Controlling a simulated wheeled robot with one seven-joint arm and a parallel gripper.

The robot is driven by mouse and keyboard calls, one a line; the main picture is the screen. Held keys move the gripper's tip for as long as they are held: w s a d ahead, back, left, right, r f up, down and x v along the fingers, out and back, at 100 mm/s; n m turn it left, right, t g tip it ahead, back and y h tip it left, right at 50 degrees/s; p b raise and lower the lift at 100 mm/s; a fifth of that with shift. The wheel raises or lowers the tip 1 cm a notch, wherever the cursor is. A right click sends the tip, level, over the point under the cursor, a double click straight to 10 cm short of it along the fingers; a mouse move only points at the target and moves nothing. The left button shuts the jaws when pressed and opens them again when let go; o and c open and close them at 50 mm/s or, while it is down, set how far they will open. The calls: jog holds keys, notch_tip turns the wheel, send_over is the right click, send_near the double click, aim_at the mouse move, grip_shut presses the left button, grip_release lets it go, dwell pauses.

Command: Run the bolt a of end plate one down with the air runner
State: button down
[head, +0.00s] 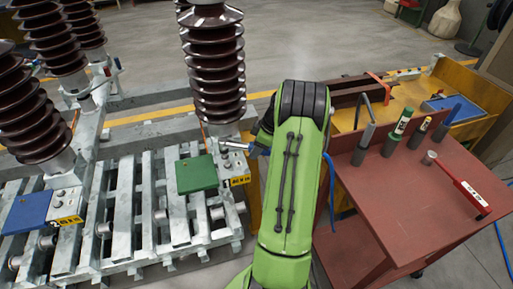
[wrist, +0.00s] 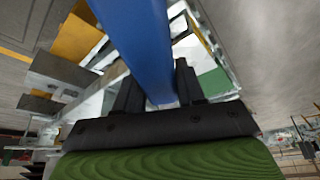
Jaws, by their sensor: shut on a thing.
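My gripper (wrist: 160,92) is shut on the blue air runner (wrist: 148,45), whose body runs between the two dark fingers in the wrist view. In the head view my green arm hides the gripper. The runner's silver nose (head: 234,145) points left from behind the arm, beside the foot of the middle brown insulator (head: 213,75). A grey end plate (head: 226,168) with a yellow label (head: 239,181) lies just below the nose. Its bolts are too small to tell apart. I cannot tell whether the nose touches a bolt.
A green box (head: 196,174) sits left of the plate, and a blue box (head: 27,211) by another labelled plate (head: 66,203). Other insulators stand at left. A red-brown bench (head: 400,190) at right holds upright tools and a red-handled tool (head: 470,195). A blue hose (head: 331,190) hangs beside my arm.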

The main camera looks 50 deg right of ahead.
jog(key=shift+s+f+b, duration=0.1)
jog(key=shift+f+b, duration=1.2)
jog(key=shift+f, duration=0.1)
dwell(2.3)
dwell(0.5)
jog(key=shift+r+p, duration=2.65)
jog(key=shift+r, duration=1)
jog(key=shift+f, duration=0.1)
